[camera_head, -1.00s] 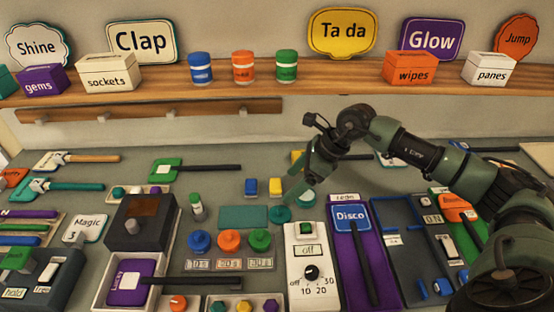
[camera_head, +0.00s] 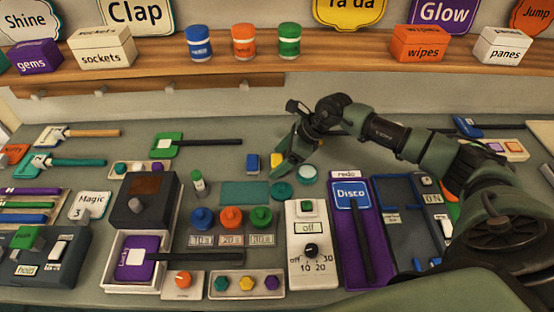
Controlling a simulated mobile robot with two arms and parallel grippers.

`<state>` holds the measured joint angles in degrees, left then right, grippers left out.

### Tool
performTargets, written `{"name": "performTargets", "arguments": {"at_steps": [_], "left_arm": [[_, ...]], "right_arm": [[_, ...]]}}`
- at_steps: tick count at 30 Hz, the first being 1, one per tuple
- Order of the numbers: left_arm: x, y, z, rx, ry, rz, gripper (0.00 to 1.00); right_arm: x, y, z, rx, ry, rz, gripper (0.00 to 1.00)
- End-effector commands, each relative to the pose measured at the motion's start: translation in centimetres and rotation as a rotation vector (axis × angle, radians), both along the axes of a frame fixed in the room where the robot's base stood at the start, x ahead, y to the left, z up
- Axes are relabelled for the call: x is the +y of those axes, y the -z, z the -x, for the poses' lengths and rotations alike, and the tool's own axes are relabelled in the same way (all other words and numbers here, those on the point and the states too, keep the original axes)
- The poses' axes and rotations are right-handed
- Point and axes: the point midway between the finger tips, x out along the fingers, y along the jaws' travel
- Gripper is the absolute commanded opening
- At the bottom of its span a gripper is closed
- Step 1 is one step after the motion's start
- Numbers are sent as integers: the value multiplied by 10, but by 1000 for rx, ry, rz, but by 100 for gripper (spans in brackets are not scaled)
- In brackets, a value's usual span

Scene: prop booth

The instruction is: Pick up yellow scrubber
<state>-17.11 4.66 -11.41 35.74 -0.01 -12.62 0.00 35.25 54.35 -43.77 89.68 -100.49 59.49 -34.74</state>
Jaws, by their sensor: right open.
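The yellow scrubber (camera_head: 277,160) is a small yellow block on the grey table, just right of a similar blue block (camera_head: 253,163). My right gripper (camera_head: 281,172) reaches in from the right with its fingers pointing down and left. It is open, and its fingers are right at the scrubber's right side in the picture, partly overlapping it. I cannot tell whether they touch it. My left gripper is not in view.
A teal mat (camera_head: 244,193) lies in front of the blocks, with a teal disc (camera_head: 282,191) and a pale round jar (camera_head: 307,174) to its right. A white dial box (camera_head: 308,270) and purple Disco tray (camera_head: 345,173) stand nearer. A shelf (camera_head: 340,68) runs behind.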

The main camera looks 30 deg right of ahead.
Motion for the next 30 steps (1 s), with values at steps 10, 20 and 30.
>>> {"name": "performTargets", "arguments": {"at_steps": [10, 20, 30], "left_arm": [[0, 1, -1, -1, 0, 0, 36], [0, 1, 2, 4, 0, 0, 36], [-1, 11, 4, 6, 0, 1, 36]], "right_arm": [[0, 1, 0, 0, 0, 0, 37], [0, 0, 0, 0, 0, 0, 15], [0, -15, -1, -5, -1, 1, 15]]}}
